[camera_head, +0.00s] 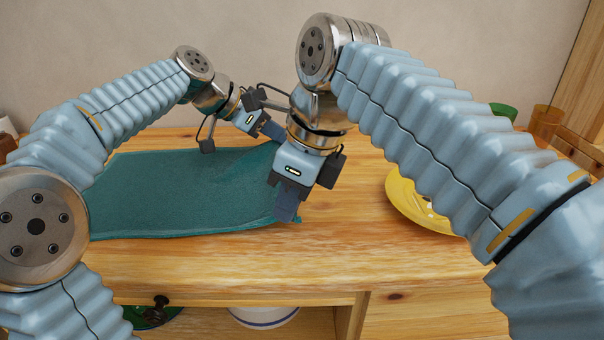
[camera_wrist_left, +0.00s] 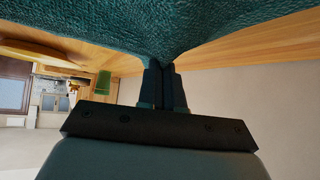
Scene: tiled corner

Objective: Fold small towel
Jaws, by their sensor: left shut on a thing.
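The teal towel (camera_head: 180,195) lies spread on the wooden table, with creases rising toward its right end. My left gripper (camera_head: 274,132) is at the towel's far right corner. In the left wrist view its fingers (camera_wrist_left: 164,70) are shut, and the towel (camera_wrist_left: 150,22) is drawn to a pinch at their tips. My right gripper (camera_head: 286,208) points down at the near right corner. Its fingers look closed on the cloth there, and a bit of the corner shows beside them. The towel's left end is partly hidden by my left arm.
A yellow plate (camera_head: 408,202) lies on the table right of the towel, partly behind my right arm. A green item (camera_head: 504,111) and an amber cup (camera_head: 546,122) stand at the back right. Below the tabletop (camera_head: 340,265), a shelf holds a white dish (camera_head: 264,316).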

